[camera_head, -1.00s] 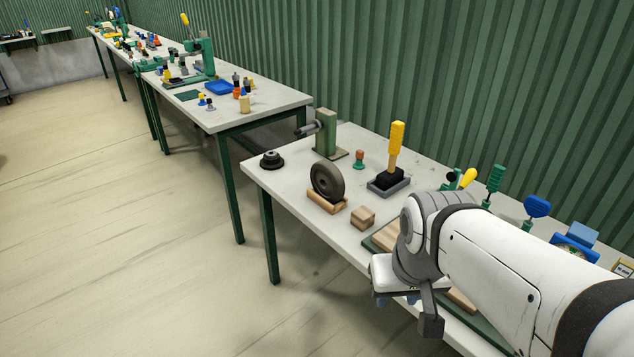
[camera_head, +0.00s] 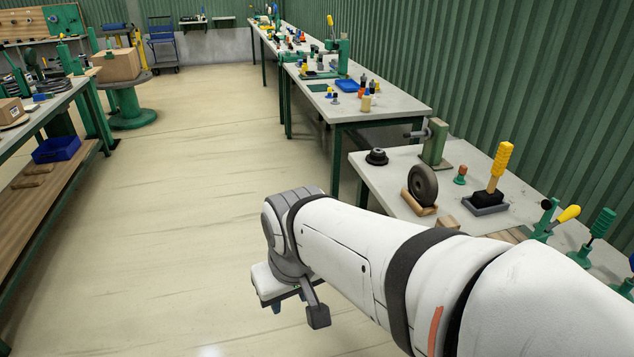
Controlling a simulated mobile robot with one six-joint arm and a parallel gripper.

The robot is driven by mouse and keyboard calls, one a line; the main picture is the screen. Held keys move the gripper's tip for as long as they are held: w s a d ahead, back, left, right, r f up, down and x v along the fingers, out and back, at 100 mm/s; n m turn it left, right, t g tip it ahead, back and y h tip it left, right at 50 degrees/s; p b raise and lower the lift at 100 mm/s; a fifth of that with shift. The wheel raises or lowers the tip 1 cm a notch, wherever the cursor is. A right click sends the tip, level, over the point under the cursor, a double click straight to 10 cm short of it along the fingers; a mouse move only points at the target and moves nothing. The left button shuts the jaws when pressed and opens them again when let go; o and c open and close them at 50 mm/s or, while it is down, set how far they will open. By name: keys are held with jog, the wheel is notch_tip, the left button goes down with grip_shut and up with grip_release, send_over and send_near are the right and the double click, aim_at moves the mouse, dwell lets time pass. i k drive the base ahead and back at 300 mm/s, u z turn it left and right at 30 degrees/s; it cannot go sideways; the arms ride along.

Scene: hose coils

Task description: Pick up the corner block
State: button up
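A small wooden block (camera_head: 447,222) sits on the near right workbench, just right of the grinding wheel's wooden cradle. It is mostly hidden behind my arm, and I cannot tell for sure that it is the corner block. My gripper (camera_head: 290,303) hangs at the end of my white arm, over open floor to the left of that bench and apart from the block.
The near bench (camera_head: 381,183) carries a dark wheel (camera_head: 422,186), a black knob-like part (camera_head: 376,157), a green clamp post (camera_head: 435,143) and a yellow-handled brush (camera_head: 500,165). Another workbench (camera_head: 60,103) and a green spool stand (camera_head: 130,107) are at left. The floor between is clear.

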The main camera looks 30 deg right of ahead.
aim_at(450, 221)
jog(key=u, duration=0.35)
jog(key=i, duration=3.25)
jog(key=z, duration=3.8)
jog(key=i, duration=0.95)
jog(key=z, duration=0.05)
